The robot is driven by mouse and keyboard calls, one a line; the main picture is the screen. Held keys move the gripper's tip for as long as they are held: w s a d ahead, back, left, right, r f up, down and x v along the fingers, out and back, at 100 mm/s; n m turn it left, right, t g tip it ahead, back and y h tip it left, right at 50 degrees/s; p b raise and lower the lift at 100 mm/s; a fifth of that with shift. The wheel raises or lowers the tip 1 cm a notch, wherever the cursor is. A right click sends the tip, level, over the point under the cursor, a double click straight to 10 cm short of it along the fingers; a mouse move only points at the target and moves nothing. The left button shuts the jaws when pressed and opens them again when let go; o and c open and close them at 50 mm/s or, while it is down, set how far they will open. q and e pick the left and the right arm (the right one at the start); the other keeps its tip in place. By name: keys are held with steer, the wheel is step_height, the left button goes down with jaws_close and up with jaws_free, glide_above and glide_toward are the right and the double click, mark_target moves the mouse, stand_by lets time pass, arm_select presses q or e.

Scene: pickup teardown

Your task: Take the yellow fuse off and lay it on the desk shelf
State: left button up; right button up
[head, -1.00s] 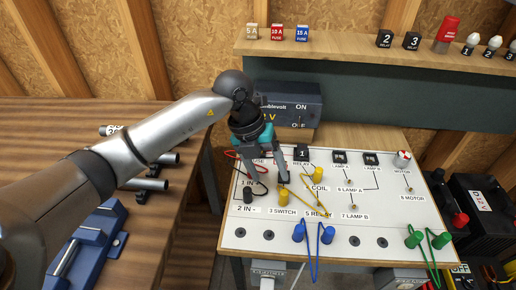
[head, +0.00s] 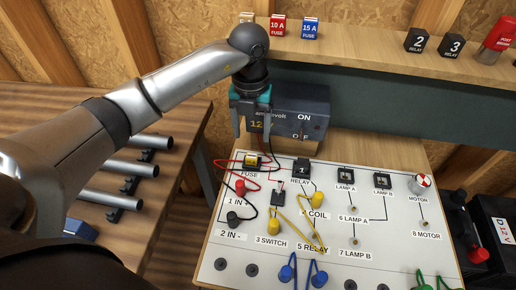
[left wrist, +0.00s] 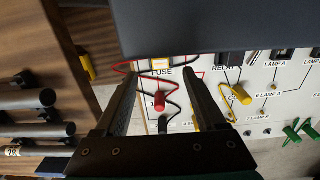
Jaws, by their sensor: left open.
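The yellow fuse (head: 251,160) sits in its FUSE socket at the upper left of the white circuit board (head: 385,240). It also shows in the left wrist view (left wrist: 161,65), partly hidden by the dark box edge above it. My left gripper (head: 253,125) is open and empty, pointing down above and behind the fuse, in front of the power supply. In the left wrist view its two fingers (left wrist: 158,88) stand apart, with the fuse beyond their tips. The desk shelf (head: 365,50) runs along the wall at the back. My right gripper is not in view.
The dark power supply (head: 300,112) stands directly behind the board, close to the gripper. On the shelf are a red 10 A fuse (head: 278,26), a blue 15 A fuse (head: 311,28) and relays (head: 414,40). Free shelf room lies between the blue fuse and relays. Looped wires cross the board.

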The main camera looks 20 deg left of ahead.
mark_target(252, 156)
arm_select(q)
steer(key=shift+s+f, duration=0.25)
steer(key=shift+f, duration=1)
steer(key=f, duration=0.5)
steer(key=shift+s+d+b, duration=0.15)
steer(key=shift+s+b, duration=0.1)
steer(key=shift+b, duration=0.1)
steer(key=shift+r, duration=0.1)
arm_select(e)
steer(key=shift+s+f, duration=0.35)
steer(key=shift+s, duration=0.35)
arm_select(q)
jaws_close()
